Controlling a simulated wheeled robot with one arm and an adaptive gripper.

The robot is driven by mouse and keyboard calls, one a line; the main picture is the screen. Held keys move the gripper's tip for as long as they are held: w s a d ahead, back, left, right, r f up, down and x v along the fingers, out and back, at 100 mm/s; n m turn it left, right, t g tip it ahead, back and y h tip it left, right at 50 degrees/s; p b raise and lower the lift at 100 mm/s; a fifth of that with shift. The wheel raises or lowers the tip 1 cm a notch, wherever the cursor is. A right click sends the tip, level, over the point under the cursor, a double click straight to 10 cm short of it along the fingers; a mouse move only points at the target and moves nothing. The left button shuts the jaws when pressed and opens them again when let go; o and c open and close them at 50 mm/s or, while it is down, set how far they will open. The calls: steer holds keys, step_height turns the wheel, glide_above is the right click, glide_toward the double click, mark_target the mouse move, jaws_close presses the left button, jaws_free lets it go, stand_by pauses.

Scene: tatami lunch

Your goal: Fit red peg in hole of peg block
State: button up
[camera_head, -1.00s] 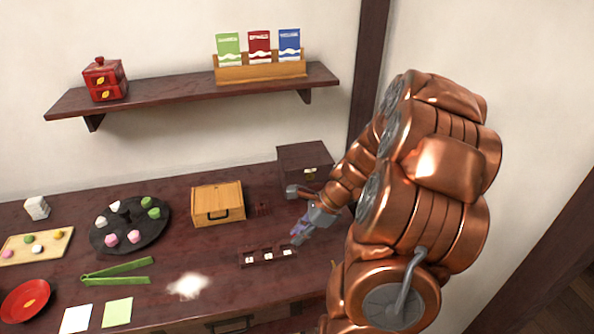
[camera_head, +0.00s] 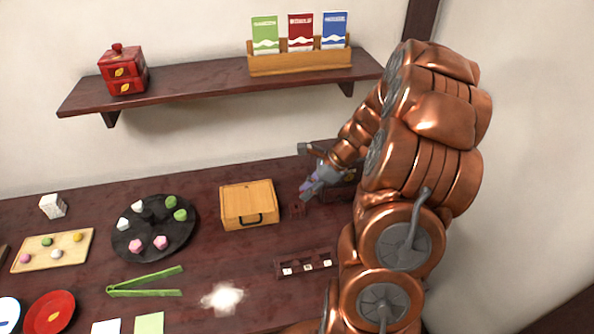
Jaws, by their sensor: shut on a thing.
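My gripper (camera_head: 306,188) is at the right of the table, its fingers close above and right of a small dark red block (camera_head: 297,209), which I take to be the peg block. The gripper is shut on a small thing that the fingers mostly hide. I take it to be the red peg, but its colour and tilt cannot be made out. The block stands just right of the wooden box. Its hole is too small to see, and I cannot tell whether the held thing touches it.
A wooden box (camera_head: 249,204) stands left of the gripper. A dark rack with white pieces (camera_head: 302,262) lies nearer the front. A dark box (camera_head: 340,190) is partly hidden behind the arm. A black round tray (camera_head: 130,245), green tongs (camera_head: 145,282) and a shelf (camera_head: 210,86) are farther left or above.

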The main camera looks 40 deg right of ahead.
steer(key=shift+w+d+f+b, duration=0.2)
steer(key=shift+w+f+b, duration=0.4)
steer(key=shift+w+f, duration=0.5)
steer(key=shift+w+d+f+b, duration=0.2)
steer(key=shift+w+f+b, duration=0.35)
steer(key=shift+w+f, duration=0.5)
steer(key=shift+f+b, duration=0.45)
steer(key=shift+f, duration=1.7)
stand_by(0.5)
steer(key=o, duration=0.8)
steer(key=shift+c, duration=0.2)
steer(key=v, duration=1.2)
steer(key=shift+w+a, duration=0.1)
steer(key=shift+w, duration=0.05)
